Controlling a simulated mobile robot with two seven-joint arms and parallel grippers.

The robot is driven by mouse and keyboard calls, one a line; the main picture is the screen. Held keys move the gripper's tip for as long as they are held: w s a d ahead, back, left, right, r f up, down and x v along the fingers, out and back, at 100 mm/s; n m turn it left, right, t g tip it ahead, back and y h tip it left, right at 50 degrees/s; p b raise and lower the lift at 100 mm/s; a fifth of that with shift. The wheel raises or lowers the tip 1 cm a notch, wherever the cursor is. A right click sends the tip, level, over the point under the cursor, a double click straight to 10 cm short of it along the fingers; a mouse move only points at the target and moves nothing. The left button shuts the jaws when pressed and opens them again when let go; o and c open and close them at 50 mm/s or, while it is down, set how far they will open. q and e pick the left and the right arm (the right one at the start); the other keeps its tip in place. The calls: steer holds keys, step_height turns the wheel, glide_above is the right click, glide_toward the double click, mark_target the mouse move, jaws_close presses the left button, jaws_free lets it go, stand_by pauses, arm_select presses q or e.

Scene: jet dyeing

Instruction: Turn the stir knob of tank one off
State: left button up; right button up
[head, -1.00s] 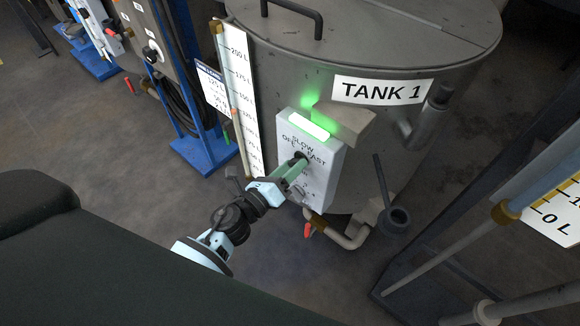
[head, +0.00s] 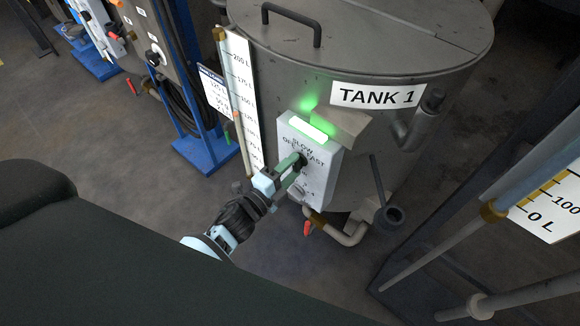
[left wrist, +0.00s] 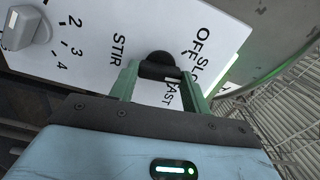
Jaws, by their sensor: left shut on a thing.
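The tank (head: 378,95), labelled TANK 1, has a white control box (head: 318,178) on its front. The black stir knob (left wrist: 158,64) sits on that box's face, among the words STIR, OFF, SLOW and FAST. My left gripper (head: 296,163) is shut on the knob; in the left wrist view its green fingers (left wrist: 160,76) stand on either side of it. The knob's pointer is hidden, so I cannot tell its exact setting. A green lamp (head: 308,128) on top of the box is lit. My right gripper is out of view.
A grey numbered knob (left wrist: 28,26) is on the same panel. A level gauge (head: 240,95) stands left of the box. A pipe with a red-handled valve (head: 308,228) is below it. A dark frame and pipes stand at right.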

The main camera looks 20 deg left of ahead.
arm_select(q)
steer(key=n+p, duration=0.1)
steer(key=n, duration=0.3)
steer(key=shift+r+n, duration=0.15)
steer(key=shift+n, duration=0.15)
steer(key=n+p, duration=0.1)
steer(key=n, duration=0.2)
steer(key=shift+n, duration=0.4)
steer(key=o, duration=1)
steer(key=v, duration=0.7)
steer(key=shift+s+a, duration=0.15)
steer(key=shift+s, duration=0.2)
